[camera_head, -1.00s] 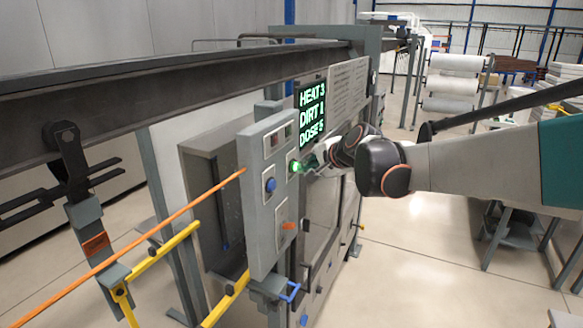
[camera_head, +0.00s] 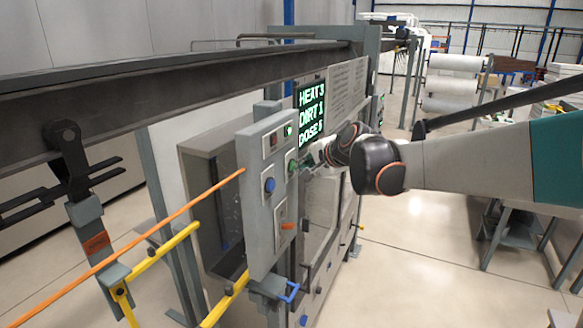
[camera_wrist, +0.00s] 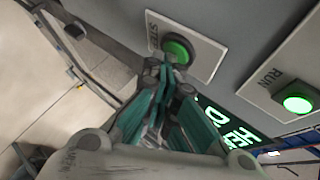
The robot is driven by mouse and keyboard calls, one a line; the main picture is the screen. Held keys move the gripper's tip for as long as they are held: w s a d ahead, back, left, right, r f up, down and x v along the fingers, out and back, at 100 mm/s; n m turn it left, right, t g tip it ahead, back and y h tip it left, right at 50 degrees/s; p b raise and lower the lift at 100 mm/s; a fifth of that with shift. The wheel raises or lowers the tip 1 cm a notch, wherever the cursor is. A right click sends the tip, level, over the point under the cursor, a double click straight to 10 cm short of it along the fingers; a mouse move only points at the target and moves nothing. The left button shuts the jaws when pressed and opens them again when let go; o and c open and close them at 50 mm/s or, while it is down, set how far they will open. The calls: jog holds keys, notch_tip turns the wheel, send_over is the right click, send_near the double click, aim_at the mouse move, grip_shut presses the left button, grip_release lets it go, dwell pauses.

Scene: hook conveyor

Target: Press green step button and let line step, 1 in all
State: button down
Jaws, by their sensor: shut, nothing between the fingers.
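The green step button (camera_wrist: 178,48) sits on a grey plate marked STEP in the wrist view and looks unlit. It also shows on the grey control box (camera_head: 266,205) in the head view (camera_head: 292,166). My gripper (camera_wrist: 167,68) is shut and empty, with its fingertips at the lower edge of the button. They look to be touching it or very close; I cannot tell which. In the head view my gripper (camera_head: 308,160) reaches the box's face from the right. A green RUN lamp (camera_wrist: 298,104) is lit in the wrist view.
An overhead rail (camera_head: 180,85) carries a hanging hook (camera_head: 70,160) at the left. The box also has a blue button (camera_head: 269,185) and an orange lever (camera_head: 288,226). A display (camera_head: 312,108) with green text stands behind it. Yellow bars (camera_head: 160,255) and an orange line run at left.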

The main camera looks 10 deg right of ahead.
dwell(0.3)
jog(key=shift+s+d, duration=0.5)
jog(key=shift+d, duration=0.15)
jog(key=shift+s+d, duration=0.75)
jog(key=shift+d, duration=0.3)
jog(key=shift+s+d, duration=0.75)
jog(key=shift+d, duration=0.25)
jog(key=s+f+n+g+h+b, duration=0.1)
jog(key=s+f+n+b, duration=0.3)
jog(key=s+f+b, duration=0.7)
jog(key=s+a+f+n+g+h+b, duration=0.1)
jog(key=s+f+n+b, duration=0.3)
jog(key=s+f+b, duration=0.7)
jog(key=s+a+f+n+g+h+b, duration=0.1)
jog(key=s+f+n+b, duration=0.3)
jog(key=s+f+b, duration=0.6)
notch_tip(320, 180, down, 10)
jog(key=shift+s+f+n+g+h+b, duration=0.3)
jog(key=shift+s+g+h+b, duration=0.1)
jog(key=shift+s+g+h, duration=0.1)
